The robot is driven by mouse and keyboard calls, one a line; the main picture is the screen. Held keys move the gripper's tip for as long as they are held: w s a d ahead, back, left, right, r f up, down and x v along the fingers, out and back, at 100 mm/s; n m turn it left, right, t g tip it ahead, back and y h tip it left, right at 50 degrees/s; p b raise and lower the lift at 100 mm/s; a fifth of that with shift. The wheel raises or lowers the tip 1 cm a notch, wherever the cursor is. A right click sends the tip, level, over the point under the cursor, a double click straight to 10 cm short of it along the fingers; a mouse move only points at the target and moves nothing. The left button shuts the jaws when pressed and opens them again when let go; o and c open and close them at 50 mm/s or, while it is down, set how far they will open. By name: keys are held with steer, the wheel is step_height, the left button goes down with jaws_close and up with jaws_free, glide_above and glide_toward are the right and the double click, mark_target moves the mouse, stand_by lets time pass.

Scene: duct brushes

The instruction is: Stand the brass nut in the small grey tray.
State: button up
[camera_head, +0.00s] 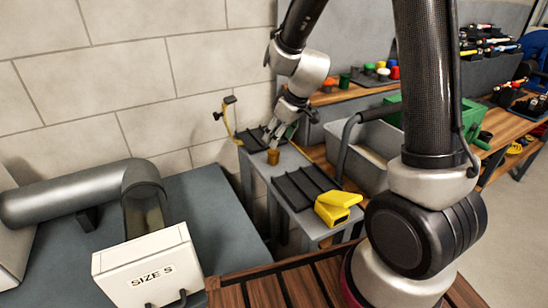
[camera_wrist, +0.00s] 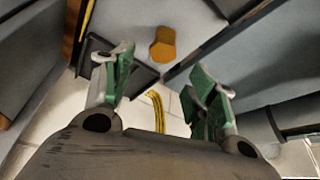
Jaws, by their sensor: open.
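The brass nut (camera_head: 273,157) stands on the grey bench top beside the wall, just below my gripper (camera_head: 274,132). In the wrist view the nut (camera_wrist: 163,45) shows beyond the gap between my two green-padded fingers (camera_wrist: 162,72). My gripper is open and empty, pointing down, and looks apart from the nut. A small dark grey tray (camera_head: 250,142) lies on the bench just behind the nut, partly hidden by my gripper. The tray's corner (camera_wrist: 143,77) also shows in the wrist view, partly behind a finger. It appears empty.
A ribbed dark rack (camera_head: 298,188) and a yellow block-shaped object (camera_head: 338,206) lie in front on the bench. A grey bin (camera_head: 372,147) stands to the right. A yellow cable (camera_head: 228,117) hangs at the wall. A white "SIZE S" box (camera_head: 148,268) is at the left front.

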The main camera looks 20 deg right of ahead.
mark_target(273, 151)
steer(key=x, duration=0.7)
steer(key=shift+s+f, duration=0.3)
steer(key=shift+f, duration=0.25)
steer(key=c, duration=1.2)
steer(key=shift+r, duration=0.15)
steer(key=shift+c, duration=0.2)
